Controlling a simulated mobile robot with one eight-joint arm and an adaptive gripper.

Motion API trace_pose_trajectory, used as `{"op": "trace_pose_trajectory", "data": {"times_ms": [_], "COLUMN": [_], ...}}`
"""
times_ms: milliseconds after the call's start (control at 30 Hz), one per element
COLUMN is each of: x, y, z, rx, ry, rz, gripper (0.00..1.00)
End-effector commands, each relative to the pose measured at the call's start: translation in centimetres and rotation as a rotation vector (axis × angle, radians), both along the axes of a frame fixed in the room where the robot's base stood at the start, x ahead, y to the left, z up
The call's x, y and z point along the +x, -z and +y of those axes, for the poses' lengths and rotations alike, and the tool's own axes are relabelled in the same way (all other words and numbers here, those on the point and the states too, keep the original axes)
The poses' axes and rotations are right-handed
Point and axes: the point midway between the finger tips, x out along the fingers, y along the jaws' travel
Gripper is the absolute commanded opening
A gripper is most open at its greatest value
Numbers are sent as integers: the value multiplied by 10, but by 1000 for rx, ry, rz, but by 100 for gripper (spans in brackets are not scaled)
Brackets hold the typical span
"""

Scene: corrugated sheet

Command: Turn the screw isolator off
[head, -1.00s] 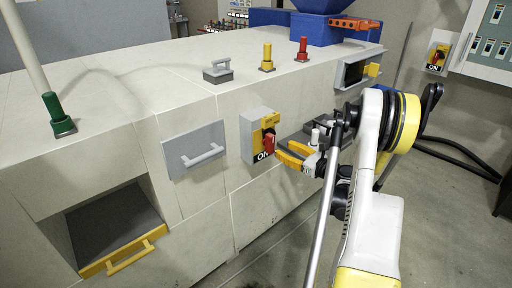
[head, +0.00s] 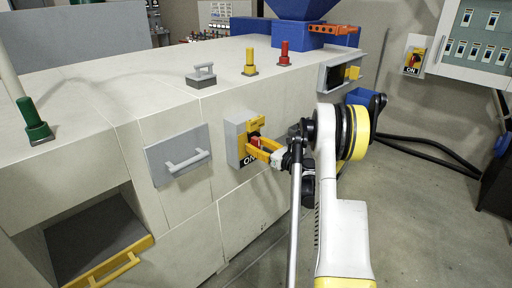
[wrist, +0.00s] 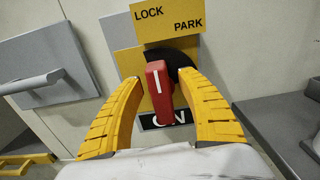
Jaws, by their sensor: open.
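The screw isolator (head: 237,138) is a grey box on the front face of the machine, with a yellow plate and a red knob. In the wrist view its red knob (wrist: 159,88) stands close to upright, its white line pointing up towards the yellow plate lettered LOCK and PARK (wrist: 167,22). An ON label (wrist: 166,119) shows below, partly hidden by the knob. My gripper (wrist: 155,78) is open, with one yellow finger on each side of the knob and visible gaps between. In the head view my gripper (head: 258,149) is at the isolator and partly covers the knob.
Yellow (head: 250,62) and red (head: 284,54) posts stand on the machine top. Open floor lies to the right.

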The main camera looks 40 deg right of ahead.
Motion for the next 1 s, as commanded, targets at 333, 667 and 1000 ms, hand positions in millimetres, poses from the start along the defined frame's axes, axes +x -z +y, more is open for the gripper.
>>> {"op": "trace_pose_trajectory", "data": {"times_ms": [333,667,1000], "x": [0,0,0], "y": [0,0,0], "z": [0,0,2], "rx": [0,-9,-153], "ry": [0,0,0], "rz": [0,-1,-12], "gripper": [1,0,0]}}
